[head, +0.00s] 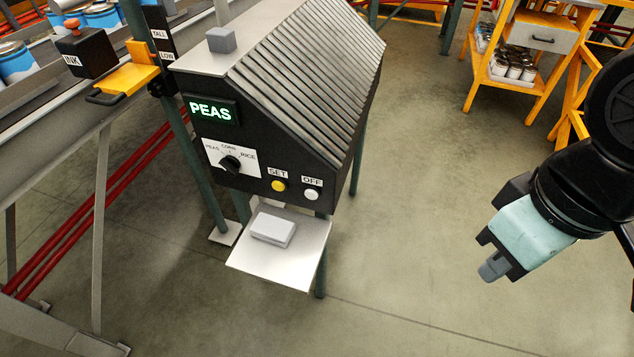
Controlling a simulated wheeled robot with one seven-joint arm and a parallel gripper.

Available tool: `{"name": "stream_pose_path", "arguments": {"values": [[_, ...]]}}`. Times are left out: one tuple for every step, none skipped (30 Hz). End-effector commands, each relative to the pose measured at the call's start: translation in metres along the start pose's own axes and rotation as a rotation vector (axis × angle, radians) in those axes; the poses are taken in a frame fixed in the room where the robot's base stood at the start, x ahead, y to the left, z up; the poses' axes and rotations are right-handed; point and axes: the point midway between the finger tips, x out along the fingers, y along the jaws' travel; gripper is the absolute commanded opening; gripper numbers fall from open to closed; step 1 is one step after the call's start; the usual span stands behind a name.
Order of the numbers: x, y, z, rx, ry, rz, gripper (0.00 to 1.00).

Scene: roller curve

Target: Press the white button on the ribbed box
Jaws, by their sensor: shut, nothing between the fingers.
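The ribbed box (225,138) is dark, with a sloped ribbed top, and stands on legs left of centre in the head view. Its front has a lit green display (211,111) reading PEAS and a black knob (230,165) on a dial marked PEAS, CORN and RICE. A yellow button (278,186) sits under the label SET. The white button (311,195) sits to its right under the label OFF. My gripper (492,269) is shut and empty at the right, pointing down-left, well apart from the box.
A metal shelf (285,268) holding a grey block (273,229) juts out below the box front. A small grey block (221,40) sits on top. A conveyor with blue-labelled cans (14,62) and an ink box (85,52) is at left. A yellow cart (545,37) stands behind right. The floor between gripper and box is clear.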

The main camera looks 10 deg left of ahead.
Motion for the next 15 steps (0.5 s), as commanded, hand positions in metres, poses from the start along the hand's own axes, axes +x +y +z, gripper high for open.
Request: {"name": "stream_pose_path", "arguments": {"values": [[0.000,0.000,0.000,0.000,0.000,0.000,0.00],[0.000,0.000,0.000,0.000,0.000,0.000,0.00],[0.000,0.000,0.000,0.000,0.000,0.000,0.00],[0.000,0.000,0.000,0.000,0.000,0.000,0.00],[0.000,0.000,0.000,0.000,0.000,0.000,0.00],[0.000,0.000,0.000,0.000,0.001,0.000,0.00],[0.002,-0.001,-0.001,0.000,0.003,-0.001,0.00],[0.004,-0.001,-0.003,0.001,0.008,-0.004,0.00],[0.009,-0.003,-0.007,0.002,0.021,-0.009,0.00],[0.013,-0.005,-0.012,0.004,0.035,-0.014,0.00],[0.019,-0.007,-0.019,0.006,0.055,-0.022,0.00],[0.030,-0.012,-0.030,0.009,0.088,-0.034,0.00],[0.039,-0.016,-0.040,0.013,0.119,-0.046,0.00],[0.049,-0.021,-0.051,0.020,0.154,-0.059,0.00],[0.063,-0.029,-0.068,0.030,0.207,-0.080,0.00]]}}
